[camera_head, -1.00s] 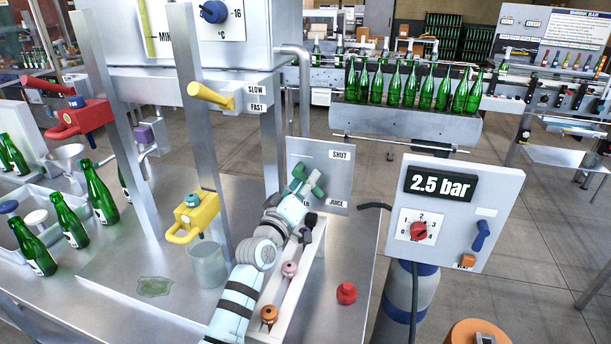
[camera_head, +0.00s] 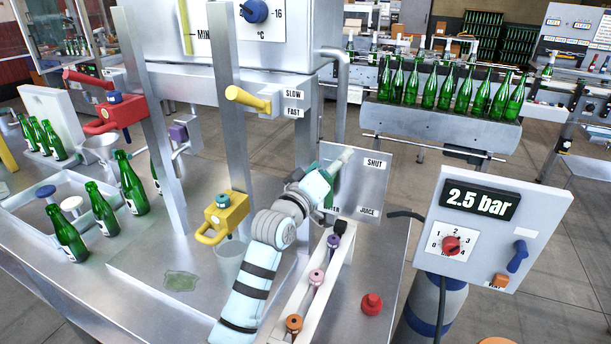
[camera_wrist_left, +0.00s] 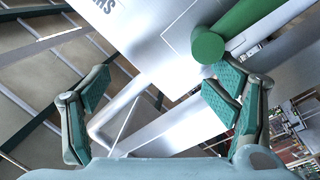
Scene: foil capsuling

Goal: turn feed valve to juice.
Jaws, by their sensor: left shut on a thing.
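The feed valve's grey panel (camera_head: 362,195) stands behind my left gripper. It reads SHUT at the top and JUICE at the lower right; the lower-left label is partly covered. In the left wrist view the round-ended green handle (camera_wrist_left: 208,47) is by the tip of the right-hand finger of my left gripper (camera_wrist_left: 158,88). The two fingers stand well apart there. The gripper hides the valve's middle in the head view. My right gripper is not in view.
A white rack (camera_head: 302,290) with small coloured stoppers lies just right of my left arm. A red stopper (camera_head: 371,304) stands on the bench. A yellow-handled device (camera_head: 225,215) is to the left, and the 2.5 bar box (camera_head: 490,230) to the right.

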